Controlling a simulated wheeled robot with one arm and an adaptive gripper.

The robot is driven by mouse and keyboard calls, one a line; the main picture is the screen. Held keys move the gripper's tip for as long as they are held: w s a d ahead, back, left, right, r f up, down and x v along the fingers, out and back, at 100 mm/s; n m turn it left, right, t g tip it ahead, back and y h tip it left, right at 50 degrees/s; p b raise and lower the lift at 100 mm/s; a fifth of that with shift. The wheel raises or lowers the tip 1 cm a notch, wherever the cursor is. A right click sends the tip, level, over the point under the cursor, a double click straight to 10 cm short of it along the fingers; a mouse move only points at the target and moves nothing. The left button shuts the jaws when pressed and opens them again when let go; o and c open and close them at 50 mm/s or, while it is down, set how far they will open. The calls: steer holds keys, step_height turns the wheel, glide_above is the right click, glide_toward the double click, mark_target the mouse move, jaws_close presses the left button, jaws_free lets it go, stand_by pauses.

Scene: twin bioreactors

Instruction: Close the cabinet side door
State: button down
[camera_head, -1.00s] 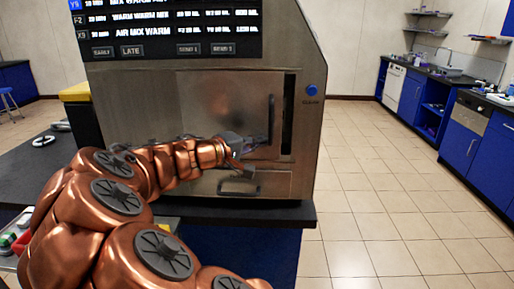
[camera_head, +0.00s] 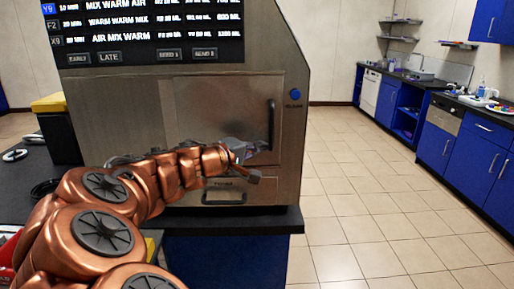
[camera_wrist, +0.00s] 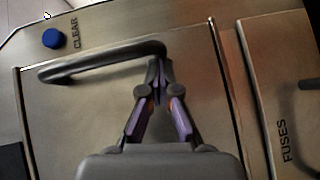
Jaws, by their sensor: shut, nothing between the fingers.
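The cabinet side door (camera_head: 215,110) is a metal panel on the machine's front, and it looks flush with the frame around it. Its dark bar handle (camera_head: 271,122) is upright near the door's right edge. My gripper (camera_head: 262,147) is at the lower part of the door, close to the handle's lower end. In the wrist view, the fingers (camera_wrist: 159,68) are together and empty. Their tips are at one end of the handle (camera_wrist: 100,60), against or just in front of the door panel (camera_wrist: 75,120); I cannot tell if they touch.
A blue button (camera_head: 295,94) marked CLEAR is right of the door. A drawer marked FUSES (camera_wrist: 262,95) lies below it. The machine stands on a dark counter (camera_head: 285,220). Tiled floor (camera_head: 350,180) is open to the right, before blue cabinets (camera_head: 436,146).

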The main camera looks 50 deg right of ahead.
steer(key=w+a+r+b, duration=0.1)
steer(key=w+a, duration=0.3)
steer(key=a, duration=0.8)
steer(key=shift+a+r, duration=0.2)
steer(key=shift+r, duration=0.35)
steer(key=s+a+f+y+p, duration=0.6)
steer(key=s+f+y, duration=0.35)
steer(key=s, duration=0.25)
steer(key=s+a+f+n+y+p, duration=0.1)
steer(key=s+a+f+y, duration=0.1)
steer(key=a, duration=0.7)
steer(key=s+a+f+n+y+p, duration=0.1)
steer(key=s+a+f+y+p, duration=0.1)
steer(key=s+a+y, duration=0.3)
steer(key=s+a+f, duration=0.1)
steer(key=a, duration=0.2)
steer(key=shift+s+a+n, duration=0.15)
steer(key=shift+a+n, duration=0.15)
steer(key=shift+a, duration=0.05)
